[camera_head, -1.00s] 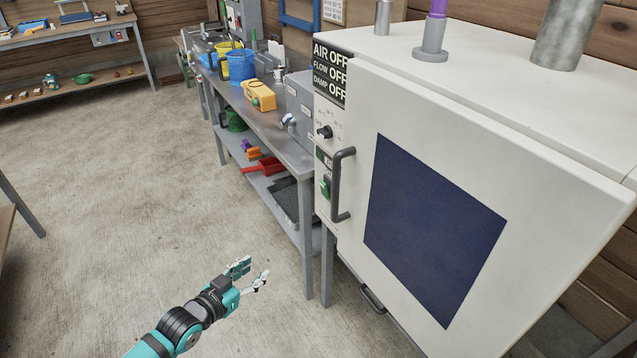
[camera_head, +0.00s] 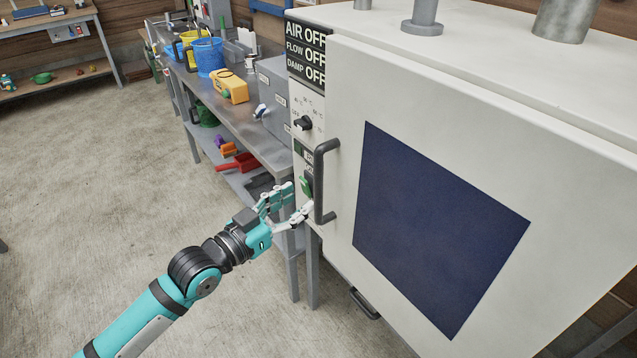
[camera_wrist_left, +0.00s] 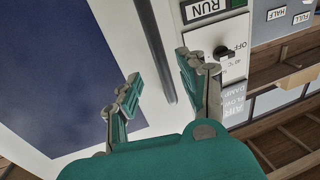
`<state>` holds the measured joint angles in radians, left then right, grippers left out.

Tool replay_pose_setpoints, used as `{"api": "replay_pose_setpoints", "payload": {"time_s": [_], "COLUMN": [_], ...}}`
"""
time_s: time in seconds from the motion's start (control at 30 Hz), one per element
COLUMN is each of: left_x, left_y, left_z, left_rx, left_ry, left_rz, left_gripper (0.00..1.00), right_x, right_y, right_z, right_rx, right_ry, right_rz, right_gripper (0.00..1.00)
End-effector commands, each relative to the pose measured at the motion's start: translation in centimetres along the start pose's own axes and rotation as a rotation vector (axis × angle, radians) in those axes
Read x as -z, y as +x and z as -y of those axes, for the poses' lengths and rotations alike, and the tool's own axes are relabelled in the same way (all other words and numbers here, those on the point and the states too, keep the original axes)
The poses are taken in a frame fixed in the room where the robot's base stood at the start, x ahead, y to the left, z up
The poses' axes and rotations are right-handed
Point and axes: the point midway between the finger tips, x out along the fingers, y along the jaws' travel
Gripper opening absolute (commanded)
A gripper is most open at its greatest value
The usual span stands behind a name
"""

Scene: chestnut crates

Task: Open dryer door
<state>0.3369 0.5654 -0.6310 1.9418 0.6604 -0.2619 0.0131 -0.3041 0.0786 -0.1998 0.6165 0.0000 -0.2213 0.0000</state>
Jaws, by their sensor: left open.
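The dryer is a large white cabinet. Its closed door (camera_head: 450,150) has a dark blue window (camera_head: 435,230) and a dark vertical bar handle (camera_head: 322,182) near its left edge. My left gripper (camera_head: 290,203) is open and empty, just left of the handle's lower half in the head view. In the left wrist view the handle (camera_wrist_left: 158,50) runs between and beyond the two spread fingers of my left gripper (camera_wrist_left: 158,88). I cannot tell whether a finger touches it. My right gripper is not in view.
A control panel (camera_head: 308,110) with a black knob and a green switch (camera_head: 307,184) lies left of the handle. A metal bench (camera_head: 240,118) with a yellow box (camera_head: 229,85) and blue bucket (camera_head: 207,57) stands to the left. The concrete floor (camera_head: 90,180) is open.

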Motion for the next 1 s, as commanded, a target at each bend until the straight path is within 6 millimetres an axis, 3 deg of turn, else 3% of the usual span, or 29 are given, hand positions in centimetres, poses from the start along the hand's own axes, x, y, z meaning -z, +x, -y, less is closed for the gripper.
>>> {"api": "replay_pose_setpoints", "payload": {"time_s": [0.1, 0.3, 0.5, 0.77, 1.0], "left_x": [0.2, 0.1, 0.0, -0.1, -0.1], "left_y": [2.7, 5.9, 7.3, 7.5, 7.4], "left_z": [0.0, 0.0, 0.0, 0.0, 0.0], "left_rx": [0.0, 0.0, 0.0, 0.0, 0.0], "left_ry": [0.0, 0.0, 0.0, 0.0, 0.0], "left_rz": [-0.003, -0.001, 0.001, 0.001, 0.001], "left_gripper": [0.42, 0.42, 0.42, 0.42, 0.14], "right_x": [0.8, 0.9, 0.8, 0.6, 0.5], "right_y": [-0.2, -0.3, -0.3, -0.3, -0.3], "right_z": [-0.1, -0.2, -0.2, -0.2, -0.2], "right_rx": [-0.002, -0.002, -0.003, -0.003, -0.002], "right_ry": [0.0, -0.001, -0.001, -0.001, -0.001], "right_rz": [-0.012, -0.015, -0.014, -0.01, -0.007], "right_gripper": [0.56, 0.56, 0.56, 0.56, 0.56]}}
